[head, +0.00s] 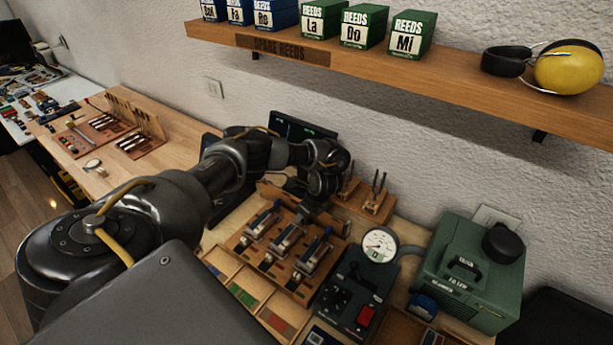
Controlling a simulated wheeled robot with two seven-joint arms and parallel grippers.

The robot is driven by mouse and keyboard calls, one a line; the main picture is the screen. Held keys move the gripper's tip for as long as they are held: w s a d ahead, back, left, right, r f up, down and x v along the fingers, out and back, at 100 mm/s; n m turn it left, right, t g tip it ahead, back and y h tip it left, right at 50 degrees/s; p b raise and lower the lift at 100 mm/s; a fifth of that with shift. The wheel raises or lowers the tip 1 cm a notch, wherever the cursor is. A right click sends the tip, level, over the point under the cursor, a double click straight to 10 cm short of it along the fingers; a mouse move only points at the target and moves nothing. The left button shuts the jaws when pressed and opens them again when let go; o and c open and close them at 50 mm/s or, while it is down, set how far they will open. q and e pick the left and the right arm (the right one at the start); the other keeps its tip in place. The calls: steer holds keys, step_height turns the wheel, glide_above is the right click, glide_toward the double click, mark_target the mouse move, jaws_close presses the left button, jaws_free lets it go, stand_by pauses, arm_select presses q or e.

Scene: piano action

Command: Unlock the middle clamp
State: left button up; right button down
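Three metal toggle clamps with blue parts stand in a row on a wooden fixture board (243,243) in the head view. The middle clamp (287,240) sits between the left clamp (262,221) and the right clamp (314,257). My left arm reaches in from the left and over the back of the fixture. My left gripper (313,206) points down behind the clamps, near the back end of the middle one. Whether it touches a clamp, and whether its fingers are open, is too small and dark to tell. My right gripper is out of view.
A black control box (347,291) with a red switch and a round gauge (379,245) stand right of the fixture. A green machine (468,275) is farther right. A tool holder (375,200) stands behind. A shelf (450,82) with reed boxes hangs above.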

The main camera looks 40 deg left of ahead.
arm_select(q)
steer(key=shift+w+d+r, duration=0.2)
steer(key=shift+d+r, duration=0.1)
steer(key=shift+r, duration=0.3)
steer(key=v, duration=0.9)
steer(key=shift+s+r, duration=0.2)
